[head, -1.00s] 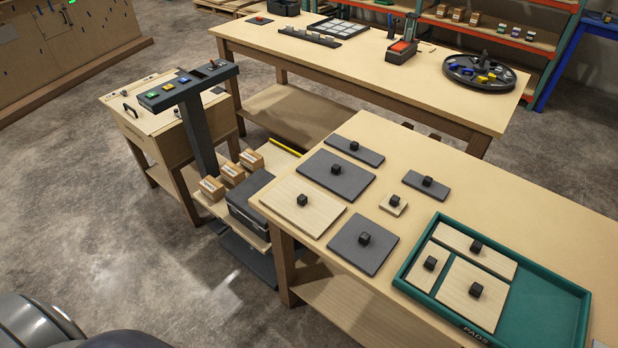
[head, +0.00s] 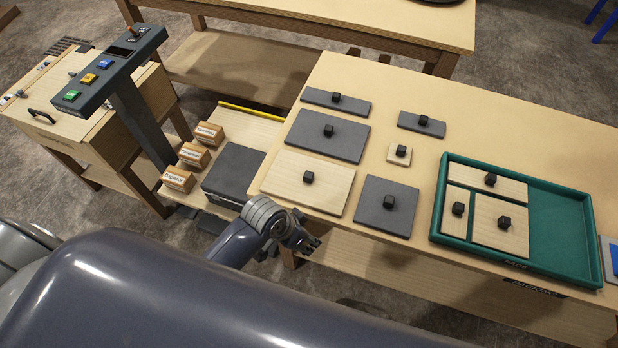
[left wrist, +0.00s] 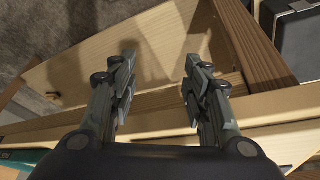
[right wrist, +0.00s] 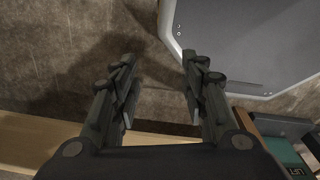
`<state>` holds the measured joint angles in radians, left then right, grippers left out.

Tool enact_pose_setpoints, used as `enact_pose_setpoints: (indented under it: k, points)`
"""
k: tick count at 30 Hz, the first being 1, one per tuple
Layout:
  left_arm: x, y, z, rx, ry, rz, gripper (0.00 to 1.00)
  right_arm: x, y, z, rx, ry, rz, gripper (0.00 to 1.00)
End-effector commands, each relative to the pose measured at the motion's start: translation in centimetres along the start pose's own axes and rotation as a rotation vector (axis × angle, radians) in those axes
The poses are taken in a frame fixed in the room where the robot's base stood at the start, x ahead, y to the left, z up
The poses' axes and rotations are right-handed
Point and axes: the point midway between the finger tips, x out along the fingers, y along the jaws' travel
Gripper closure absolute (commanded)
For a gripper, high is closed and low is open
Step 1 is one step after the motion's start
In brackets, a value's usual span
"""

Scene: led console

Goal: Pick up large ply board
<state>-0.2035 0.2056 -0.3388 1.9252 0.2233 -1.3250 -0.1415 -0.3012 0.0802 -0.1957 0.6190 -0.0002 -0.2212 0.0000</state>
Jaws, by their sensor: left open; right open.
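The large ply board (head: 325,190) is a pale, flat, near-square panel with a black knob (head: 308,177). It lies on the left front part of the near table in the head view. My left gripper (head: 308,244) is just in front of the table's front edge, below and apart from the board. In the left wrist view the left gripper (left wrist: 158,80) is open and empty, over the table edge and lower shelf. My right gripper (right wrist: 160,80) is open and empty above the floor in the right wrist view; the head view does not show it.
Grey boards (head: 386,206) and a small ply board (head: 400,156) lie around the large one. A teal tray (head: 565,235) with several ply pieces stands to the right. A dark case (head: 234,172) and small boxes are left of the table. A button console (head: 110,70) stands further left.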

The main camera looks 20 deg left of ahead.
Motion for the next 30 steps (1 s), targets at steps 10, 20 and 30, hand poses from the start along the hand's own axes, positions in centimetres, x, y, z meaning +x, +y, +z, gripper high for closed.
enact_pose_setpoints:
  k: [10,20,30]
  points:
    - [-9.8,4.1,-6.2,0.312,0.055,0.081,0.56,-0.5,0.7,0.1,-0.004,-0.002,0.007,0.59]
    - [-9.6,4.3,-9.7,0.610,0.001,0.133,0.56,-0.4,-0.3,-0.2,-0.004,0.003,-0.005,0.59]
    - [-10.5,-1.6,-13.7,0.957,-0.183,0.142,0.56,-0.4,-0.8,-0.3,-0.003,0.005,-0.010,0.59]
